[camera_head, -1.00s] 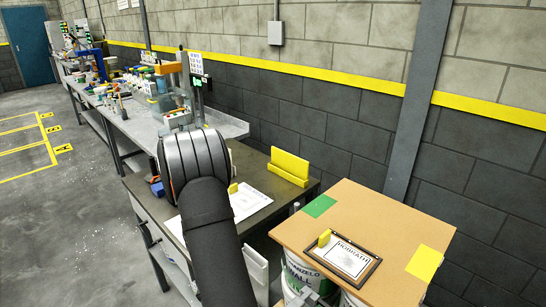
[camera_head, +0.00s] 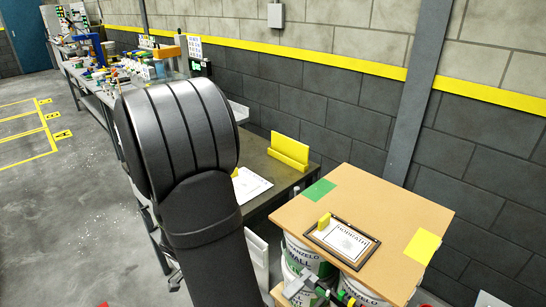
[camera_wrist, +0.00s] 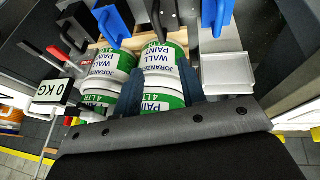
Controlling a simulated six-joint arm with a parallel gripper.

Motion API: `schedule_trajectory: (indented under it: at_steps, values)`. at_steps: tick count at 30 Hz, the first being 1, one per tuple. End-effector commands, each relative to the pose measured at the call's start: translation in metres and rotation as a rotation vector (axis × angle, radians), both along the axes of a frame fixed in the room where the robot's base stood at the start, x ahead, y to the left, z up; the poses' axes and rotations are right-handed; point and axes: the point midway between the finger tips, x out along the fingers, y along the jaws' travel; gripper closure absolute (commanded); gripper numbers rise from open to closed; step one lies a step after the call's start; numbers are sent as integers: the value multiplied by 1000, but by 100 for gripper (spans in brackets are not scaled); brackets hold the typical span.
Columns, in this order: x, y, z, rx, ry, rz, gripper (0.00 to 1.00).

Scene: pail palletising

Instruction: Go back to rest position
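My black arm rises large in the head view, and my gripper's fingers cannot be made out there. Several white and green paint pails (camera_wrist: 107,65) stand stacked in the wrist view, above and partly behind that bar. In the head view, pails (camera_head: 303,259) show under a brown board, partly hidden by it. I see no pail lifted in the head view.
The brown board (camera_head: 390,215) carries a framed sheet (camera_head: 343,243), a green patch (camera_head: 318,191) and a yellow patch (camera_head: 422,247). A dark bench (camera_head: 262,157) holds a yellow stand (camera_head: 289,153) and paper. A cluttered long bench lies farther back. Open floor (camera_head: 60,220) is at left.

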Motion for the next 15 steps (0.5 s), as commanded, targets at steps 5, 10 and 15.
schedule_trajectory:
  at_steps: [5,10,15]
  values:
    - [0,-3,-6,-4,5,-2,63]
    - [4,-14,-30,-3,4,-2,63]
    - [8,-23,-53,-3,2,-2,63]
